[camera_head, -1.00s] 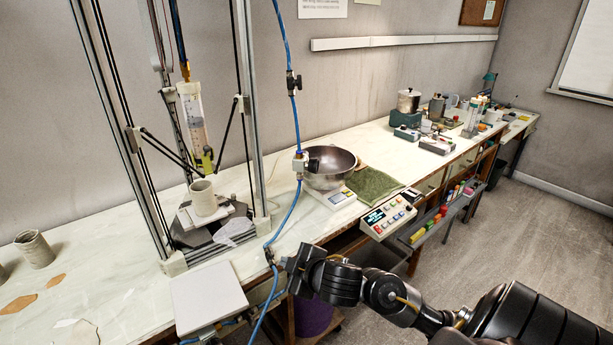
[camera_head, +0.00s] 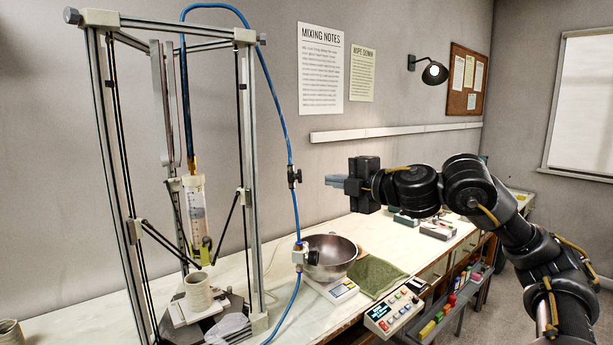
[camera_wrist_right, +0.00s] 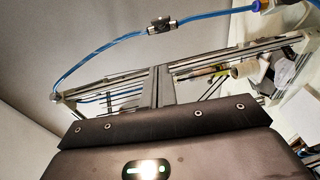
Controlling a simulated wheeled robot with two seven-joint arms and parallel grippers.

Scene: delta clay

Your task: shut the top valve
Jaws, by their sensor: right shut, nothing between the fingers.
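The top valve (camera_head: 294,177) is a small black inline valve on the blue hose, right of the tall frame. It also shows in the right wrist view (camera_wrist_right: 159,26), near the top, with the blue hose running out of both its ends. I cannot clearly tell how its handle is turned. My right gripper (camera_head: 330,181) is level with the valve and to its right in the head view, pointing left at it. Its grey fingers are shut and empty, with a gap between tips and valve in the picture. My left gripper is not in view.
The blue hose (camera_head: 276,93) loops over the frame (camera_head: 249,150) holding a syringe (camera_head: 196,210). A lower valve (camera_head: 303,255) sits beside a steel bowl (camera_head: 331,257). A green cloth (camera_head: 375,274) and control box (camera_head: 393,312) lie right. The air around the top valve looks free.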

